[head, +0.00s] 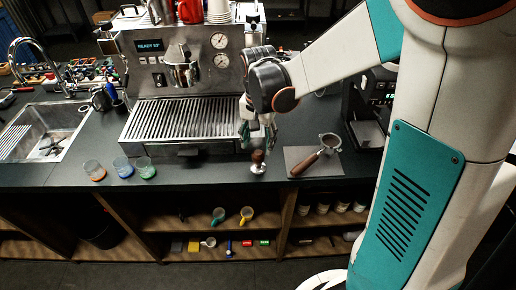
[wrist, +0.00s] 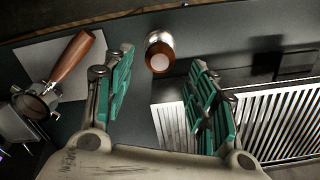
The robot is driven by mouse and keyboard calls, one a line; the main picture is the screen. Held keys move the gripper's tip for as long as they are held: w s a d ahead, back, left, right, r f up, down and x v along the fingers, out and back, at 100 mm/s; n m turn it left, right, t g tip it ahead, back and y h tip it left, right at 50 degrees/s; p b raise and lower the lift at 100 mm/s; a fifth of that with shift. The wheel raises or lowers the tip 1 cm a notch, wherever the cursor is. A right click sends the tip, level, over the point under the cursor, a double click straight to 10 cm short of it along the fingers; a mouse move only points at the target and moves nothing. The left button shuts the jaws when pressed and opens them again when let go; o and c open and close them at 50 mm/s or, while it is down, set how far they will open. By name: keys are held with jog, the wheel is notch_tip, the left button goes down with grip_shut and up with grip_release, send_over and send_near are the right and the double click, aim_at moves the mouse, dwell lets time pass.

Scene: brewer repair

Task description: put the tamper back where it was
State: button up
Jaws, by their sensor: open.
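The tamper (head: 258,161) stands upright on the dark counter near its front edge, between the espresso machine's drip tray and a grey mat. It has a brown wooden handle and a metal base. In the wrist view the tamper (wrist: 159,52) is seen from above, beyond the fingertips and between their lines. My gripper (head: 258,132) is above and just behind the tamper, pointing down. In the wrist view my gripper (wrist: 160,80) has its teal fingers spread wide, with nothing between them.
A portafilter (head: 318,154) lies on the grey mat (head: 296,161) to the right. The espresso machine (head: 180,75) with its drip tray (head: 178,120) is to the left. Several glasses (head: 121,166) stand at the counter's front left, beside the sink (head: 40,132). A grinder (head: 370,112) stands behind the mat.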

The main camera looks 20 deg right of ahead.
jog(key=s+r+n+t, duration=0.7)
jog(key=s+r, duration=0.6)
jog(key=s, duration=0.2)
jog(key=shift+r+n+p, duration=0.2)
jog(key=shift+n+p, duration=0.25)
jog(key=shift+n, duration=0.05)
